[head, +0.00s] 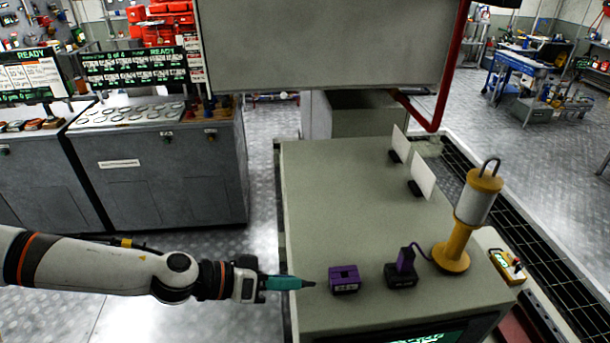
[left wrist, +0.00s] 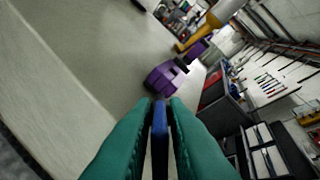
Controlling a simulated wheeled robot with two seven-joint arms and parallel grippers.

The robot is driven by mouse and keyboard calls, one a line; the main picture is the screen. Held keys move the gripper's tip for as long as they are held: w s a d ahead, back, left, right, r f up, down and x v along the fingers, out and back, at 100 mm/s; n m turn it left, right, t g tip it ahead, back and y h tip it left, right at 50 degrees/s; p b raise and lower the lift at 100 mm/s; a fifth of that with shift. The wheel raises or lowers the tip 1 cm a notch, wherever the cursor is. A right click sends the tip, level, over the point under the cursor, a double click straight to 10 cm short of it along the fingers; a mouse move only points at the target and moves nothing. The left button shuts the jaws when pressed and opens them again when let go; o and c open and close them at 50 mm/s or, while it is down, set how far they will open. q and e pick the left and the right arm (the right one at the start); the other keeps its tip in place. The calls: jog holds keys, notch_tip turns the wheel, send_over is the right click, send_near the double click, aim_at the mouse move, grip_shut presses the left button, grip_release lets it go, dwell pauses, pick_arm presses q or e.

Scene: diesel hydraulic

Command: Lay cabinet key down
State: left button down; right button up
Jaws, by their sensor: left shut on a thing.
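My left gripper (head: 290,283) reaches in from the left over the near left part of the grey-green cabinet top (head: 330,200). Its teal fingers are shut on a thin blue thing, seen between them in the left wrist view (left wrist: 160,125), which I take to be the cabinet key. In the head view only a small dark tip (head: 309,284) shows past the fingers. I cannot tell whether the key touches the top. A purple block with a dark base (head: 344,280) stands just right of the fingertips, apart from them. My right gripper is not in view.
Two white cards (head: 422,178) stand at the back right. The middle and back left of the top are clear.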

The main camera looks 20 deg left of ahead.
pick_arm(q)
jog(key=shift+w+d+r+m+g, duration=0.15)
jog(key=shift+w+r+m+g, duration=0.2)
jog(key=shift+m, duration=0.35)
jog(key=shift+w+d+f+m+g+h, duration=0.15)
jog(key=shift+w+m+g+h, duration=0.2)
jog(key=shift+m+g, duration=0.3)
